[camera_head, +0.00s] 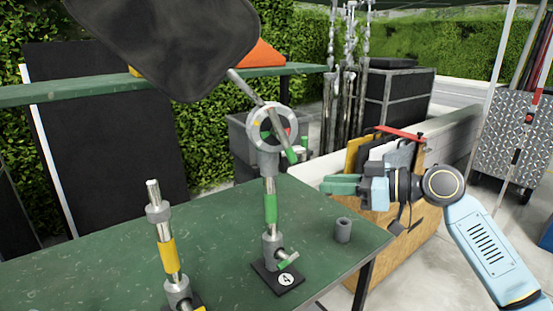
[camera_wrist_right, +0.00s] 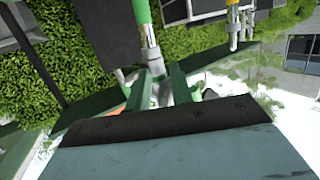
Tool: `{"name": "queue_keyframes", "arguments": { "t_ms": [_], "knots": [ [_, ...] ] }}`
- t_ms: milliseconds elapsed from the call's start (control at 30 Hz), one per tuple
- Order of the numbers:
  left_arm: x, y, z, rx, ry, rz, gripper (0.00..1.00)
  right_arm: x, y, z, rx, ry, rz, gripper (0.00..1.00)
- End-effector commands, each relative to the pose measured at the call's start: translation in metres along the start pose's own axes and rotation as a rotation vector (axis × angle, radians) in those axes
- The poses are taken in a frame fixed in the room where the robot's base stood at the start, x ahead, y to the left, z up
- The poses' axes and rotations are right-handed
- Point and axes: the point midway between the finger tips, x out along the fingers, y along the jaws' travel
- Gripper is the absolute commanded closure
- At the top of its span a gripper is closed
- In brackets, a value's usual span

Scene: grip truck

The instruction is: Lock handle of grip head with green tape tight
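The grip head (camera_head: 268,122) is a grey ring-shaped clamp on top of a post with green tape (camera_head: 271,209), standing on a black base marked 4. A rod passes diagonally through the head, and a short green-tipped handle (camera_head: 291,155) juts from its lower right. My right gripper (camera_head: 323,185), with green fingers, is right of and lower than the handle, apart from it. In the right wrist view its two fingers are spread, and the grey collar (camera_wrist_right: 152,58) below the green-taped post (camera_wrist_right: 142,12) appears beyond them. The handle is not clear there. My left gripper is out of view.
A yellow-taped post (camera_head: 168,255) stands left on the green table (camera_head: 110,262). A small grey cylinder (camera_head: 342,230) stands near the table's right edge. A large black panel (camera_head: 165,40) overhangs the table at upper left. Crates and metal stands are behind.

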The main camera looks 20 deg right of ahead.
Motion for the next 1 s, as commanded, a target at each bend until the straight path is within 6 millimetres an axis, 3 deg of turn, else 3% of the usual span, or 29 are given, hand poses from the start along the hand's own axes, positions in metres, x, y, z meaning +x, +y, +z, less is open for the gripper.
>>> {"name": "queue_keyframes", "arguments": {
  "t_ms": [33, 100, 200, 300, 467, 1000],
  "knots": [
    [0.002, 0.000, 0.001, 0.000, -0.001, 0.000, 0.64, -0.012, -0.007, -0.035, -0.058, 0.051, -0.037, 0.78],
    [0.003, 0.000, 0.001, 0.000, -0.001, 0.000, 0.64, -0.027, -0.017, -0.071, -0.114, 0.109, -0.083, 0.78],
    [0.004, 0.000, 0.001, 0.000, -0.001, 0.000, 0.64, -0.042, -0.031, -0.104, -0.171, 0.165, -0.131, 0.78],
    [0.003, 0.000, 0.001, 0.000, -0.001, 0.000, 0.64, -0.050, -0.038, -0.121, -0.197, 0.194, -0.157, 0.78],
    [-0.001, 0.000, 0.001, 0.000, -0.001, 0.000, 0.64, -0.040, -0.043, -0.129, -0.202, 0.205, -0.167, 0.78],
    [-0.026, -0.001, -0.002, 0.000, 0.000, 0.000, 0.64, 0.060, -0.062, -0.147, -0.199, 0.204, -0.166, 0.78]
  ]
}}
